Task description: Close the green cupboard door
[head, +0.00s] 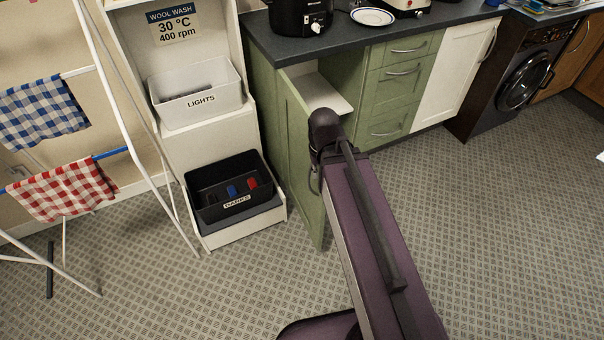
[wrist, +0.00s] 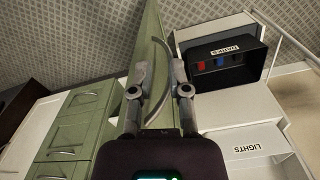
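The green cupboard door (head: 297,150) stands swung out from its cabinet in the head view, and the white inside shelf (head: 322,92) shows. In the wrist view the door (wrist: 150,55) runs up from the fingers, seen nearly edge-on. Its curved grey handle (wrist: 178,92) lies on the door's right side there, between the two fingers in the picture. My gripper (wrist: 160,88) is open, its fingers apart on either side of the door edge and handle. I cannot tell whether they touch. In the head view my arm hides the fingers.
Green drawers (head: 400,85) and a white cupboard door (head: 458,70) are right of the opening. A white shelf unit with the black DARKS bin (head: 225,205) and white LIGHTS bin (head: 200,102) stands left, close to the open door. The floor in front is clear.

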